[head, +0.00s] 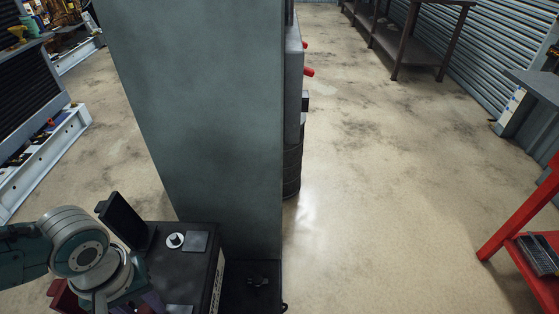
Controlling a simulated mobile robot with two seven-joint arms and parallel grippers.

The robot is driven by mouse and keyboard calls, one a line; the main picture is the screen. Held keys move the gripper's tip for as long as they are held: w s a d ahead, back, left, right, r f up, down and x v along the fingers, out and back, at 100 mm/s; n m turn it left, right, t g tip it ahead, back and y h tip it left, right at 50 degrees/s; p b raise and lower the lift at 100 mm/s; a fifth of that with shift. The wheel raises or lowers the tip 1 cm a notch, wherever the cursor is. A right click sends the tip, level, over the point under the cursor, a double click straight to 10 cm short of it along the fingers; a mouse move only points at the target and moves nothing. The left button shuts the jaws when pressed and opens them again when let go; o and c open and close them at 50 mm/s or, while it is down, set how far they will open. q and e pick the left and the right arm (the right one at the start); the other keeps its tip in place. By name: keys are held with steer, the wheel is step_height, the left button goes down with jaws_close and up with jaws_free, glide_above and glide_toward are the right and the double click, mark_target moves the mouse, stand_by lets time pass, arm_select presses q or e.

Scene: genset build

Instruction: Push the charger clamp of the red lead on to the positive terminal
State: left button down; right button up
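A black battery-like box (207,262) with pale lettering on its right side stands at the bottom left. A post in a white ring (175,240) is on its top; I cannot tell its polarity. A black flap (122,218) stands tilted up at its left. My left gripper (103,297) is over the box's left part, cut off by the bottom edge; its fingertips are not clear. A dark red piece (63,297) shows beside it; I cannot tell whether it is a clamp. No red lead is clearly visible. My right gripper is out of view.
A tall grey-green panel (200,100) rises directly behind the box and blocks the middle. Red parts (308,72) stick out on its far right side. A red frame (520,215) stands at the right. The concrete floor (400,190) between is clear.

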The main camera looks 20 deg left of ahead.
arm_select(q)
steer(key=shift+f, duration=0.1)
stand_by(0.4)
steer(key=shift+c, duration=2.3)
jaws_free()
